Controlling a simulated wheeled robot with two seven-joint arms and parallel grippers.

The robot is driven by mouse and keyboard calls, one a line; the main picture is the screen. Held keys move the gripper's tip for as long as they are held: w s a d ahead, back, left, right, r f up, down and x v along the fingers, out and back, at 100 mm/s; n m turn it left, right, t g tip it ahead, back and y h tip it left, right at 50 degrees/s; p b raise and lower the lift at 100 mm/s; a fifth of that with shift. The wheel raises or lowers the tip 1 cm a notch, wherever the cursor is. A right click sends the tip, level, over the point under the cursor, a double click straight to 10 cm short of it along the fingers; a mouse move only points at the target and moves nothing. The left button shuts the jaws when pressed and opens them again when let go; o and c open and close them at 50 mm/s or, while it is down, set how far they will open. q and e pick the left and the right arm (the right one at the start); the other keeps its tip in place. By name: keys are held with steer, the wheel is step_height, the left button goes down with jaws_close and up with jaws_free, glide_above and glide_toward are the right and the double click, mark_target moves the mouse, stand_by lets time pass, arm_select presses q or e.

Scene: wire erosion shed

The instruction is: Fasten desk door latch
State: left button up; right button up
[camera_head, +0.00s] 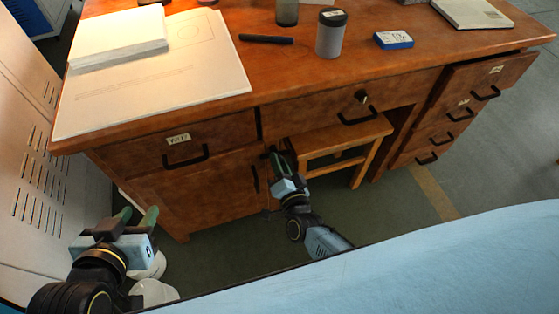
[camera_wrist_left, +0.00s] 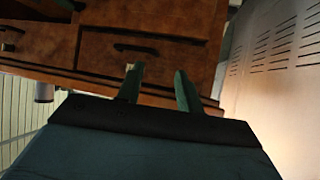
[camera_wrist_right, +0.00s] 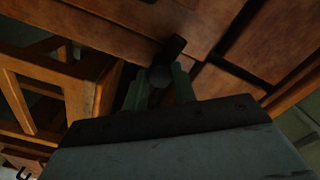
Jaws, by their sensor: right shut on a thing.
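The wooden desk (camera_head: 310,80) has a door (camera_head: 205,195) at its lower left, which looks closed, with a dark vertical handle (camera_head: 255,179). My right gripper (camera_head: 277,160) is at the upper right corner of this door. In the right wrist view its green fingers (camera_wrist_right: 160,88) are shut on a dark round latch knob (camera_wrist_right: 160,76), below a dark latch piece (camera_wrist_right: 172,48) on the wood. The fingers partly hide the latch, and I cannot tell its exact position. My left gripper (camera_head: 137,217) is open and empty, low in front of the desk's left side; its fingers also show in the left wrist view (camera_wrist_left: 158,80).
A wooden stool (camera_head: 345,140) stands under the desk, right of my right gripper. Drawers (camera_head: 450,110) on the right side have dark handles. A pale locker (camera_head: 35,150) stands close to my left arm. Papers, a jar (camera_head: 330,35) and a blue box (camera_head: 393,39) lie on the desktop.

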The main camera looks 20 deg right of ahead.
arm_select(q)
steer(key=shift+s+a+f+g+y, duration=0.15)
steer(key=shift+s+a+f+g, duration=0.1)
steer(key=shift+s+f+g, duration=0.2)
steer(key=shift+s+a+f+g+y, duration=0.15)
steer(key=shift+s+a+f+g, duration=0.05)
steer(key=shift+s+f+g, duration=0.2)
arm_select(e)
steer(key=shift+n, duration=0.9)
steer(key=o, duration=1)
steer(key=shift+s, duration=0.15)
arm_select(q)
steer(key=s+a+f+g+y+p, duration=0.1)
steer(key=s+a+f+g+p, duration=0.3)
steer(key=s+f+g, duration=0.2)
steer(key=shift+s+f+n+y, duration=0.3)
steer(key=shift+s+f+y, duration=0.1)
steer(key=shift+s+f, duration=0.45)
arm_select(e)
steer(key=s, duration=1.3)
steer(key=shift+d, duration=0.2)
arm_select(q)
steer(key=shift+a, duration=0.1)
